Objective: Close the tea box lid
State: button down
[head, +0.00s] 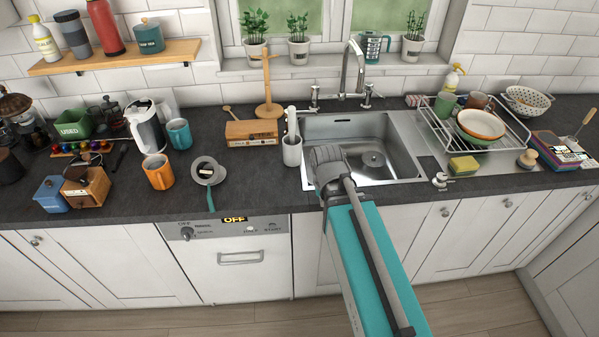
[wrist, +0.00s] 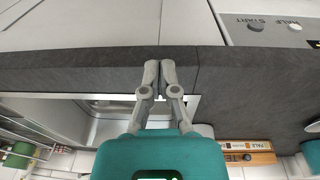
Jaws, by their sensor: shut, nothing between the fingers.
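The tea box (head: 256,141) appears to be the wooden box with a pale label strip, left of the sink on the dark worktop. A wooden panel with a dark slot, seemingly its raised lid (head: 243,129), rises behind the strip.
A white utensil pot (head: 292,152) stands between the box and the sink (head: 345,123). A wooden stand (head: 268,108) is just behind the box. A grey strainer-like item (head: 207,169) and an orange mug (head: 158,172) lie to the left. Worktop in front of the box is clear.

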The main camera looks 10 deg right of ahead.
jog(key=s+d+f+g+b, duration=0.1)
jog(key=s+f+b, duration=0.2)
jog(key=f+b, duration=0.1)
jog(key=shift+s+d+f+y, duration=0.2)
jog(key=shift+f+y, duration=0.1)
jog(key=shift+f, duration=0.55)
jog(key=shift+a, duration=0.1)
